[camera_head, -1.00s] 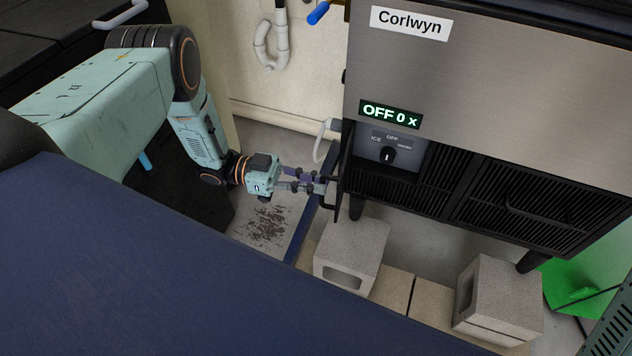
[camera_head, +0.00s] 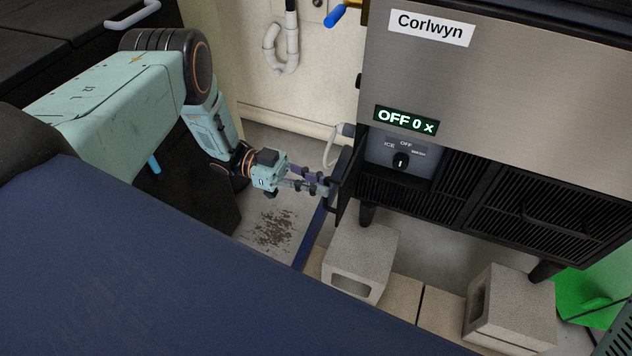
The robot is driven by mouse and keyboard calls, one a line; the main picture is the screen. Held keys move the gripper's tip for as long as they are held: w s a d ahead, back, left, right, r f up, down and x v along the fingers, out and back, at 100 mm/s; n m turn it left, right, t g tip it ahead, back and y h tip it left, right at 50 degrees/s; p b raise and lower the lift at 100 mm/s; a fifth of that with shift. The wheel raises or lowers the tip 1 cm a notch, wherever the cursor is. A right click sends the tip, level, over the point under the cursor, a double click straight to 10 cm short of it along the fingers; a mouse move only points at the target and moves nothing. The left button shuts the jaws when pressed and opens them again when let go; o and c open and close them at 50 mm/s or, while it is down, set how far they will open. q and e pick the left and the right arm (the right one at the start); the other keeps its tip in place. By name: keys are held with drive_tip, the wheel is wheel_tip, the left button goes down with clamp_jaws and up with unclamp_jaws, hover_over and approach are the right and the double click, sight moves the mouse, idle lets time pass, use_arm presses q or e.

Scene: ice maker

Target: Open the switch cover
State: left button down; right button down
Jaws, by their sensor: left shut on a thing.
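The black switch cover (camera_head: 347,188) stands swung open at the left edge of the ice maker (camera_head: 480,100), seen nearly edge-on. The switch panel behind it is uncovered, with a black knob (camera_head: 400,160) and the labels ICE, OFF and WASH. My left gripper (camera_head: 326,189) is at the cover's outer side, shut on the cover's handle; the exact contact is small and partly hidden. My right gripper is not in view.
Concrete blocks (camera_head: 360,258) stand under and in front of the machine's legs. A grey pipe (camera_head: 333,148) runs by the wall just behind the cover. A green object (camera_head: 585,295) lies at the right.

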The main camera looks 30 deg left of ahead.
use_arm(q)
drive_tip(key=shift+w+a+r+t, duration=0.1)
drive_tip(key=shift+w+r+t, duration=0.2)
drive_tip(key=shift+w, duration=0.4)
drive_tip(key=c, duration=1.4)
unclamp_jaws()
drive_tip(key=shift+w+f, duration=0.15)
drive_tip(key=shift+f, duration=0.1)
drive_tip(key=s+a, duration=0.1)
drive_tip(key=a, duration=1.1)
drive_tip(key=shift+s, duration=0.35)
drive_tip(key=shift+s+d, duration=0.1)
drive_tip(key=shift+d, duration=0.05)
